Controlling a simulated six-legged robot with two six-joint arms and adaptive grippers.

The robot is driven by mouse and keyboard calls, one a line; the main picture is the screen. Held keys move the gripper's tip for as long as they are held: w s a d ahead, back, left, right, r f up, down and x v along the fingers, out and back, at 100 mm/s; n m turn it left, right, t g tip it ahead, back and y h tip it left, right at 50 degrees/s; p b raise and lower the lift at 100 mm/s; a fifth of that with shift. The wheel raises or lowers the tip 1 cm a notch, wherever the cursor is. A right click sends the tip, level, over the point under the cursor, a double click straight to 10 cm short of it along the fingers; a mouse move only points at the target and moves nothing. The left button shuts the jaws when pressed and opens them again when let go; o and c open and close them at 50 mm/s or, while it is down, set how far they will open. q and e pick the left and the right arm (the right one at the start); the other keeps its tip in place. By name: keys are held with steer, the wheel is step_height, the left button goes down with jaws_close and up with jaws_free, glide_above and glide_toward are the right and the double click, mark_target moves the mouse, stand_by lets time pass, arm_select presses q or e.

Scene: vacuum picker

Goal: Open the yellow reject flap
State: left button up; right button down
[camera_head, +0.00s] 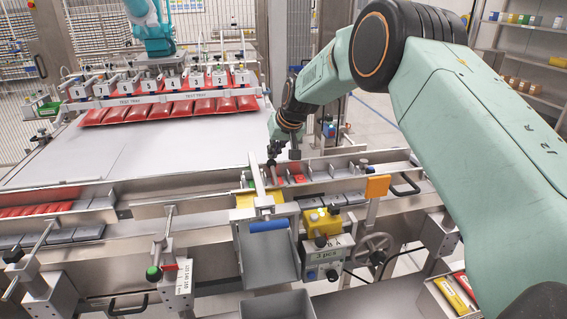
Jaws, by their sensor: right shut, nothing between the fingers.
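The yellow flap (246,200) sits at the head of a grey metal chute (268,262) on the near side of the conveyor. A blue bar (268,226) runs across just below it. A thin metal strip crosses above the flap and hides part of it; I cannot tell how far the flap is open. My right gripper (273,160) points down over the conveyor, beyond the flap and slightly to its right, near the top of the strip. It is shut and empty; I cannot tell whether it touches the strip. My left gripper is out of view.
Steel conveyor rails (165,208) run across the middle. A yellow box (322,222), an orange plate (377,187) and a handwheel (373,250) stand right of the chute. A grey bin (277,305) is below it. Red packs (170,108) hang under the picker at the back.

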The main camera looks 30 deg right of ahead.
steer(key=shift+x, duration=0.95)
steer(key=shift+w+d+f, duration=0.1)
steer(key=shift+d+f, duration=0.05)
steer(key=shift+d, duration=0.05)
steer(key=v, duration=1.2)
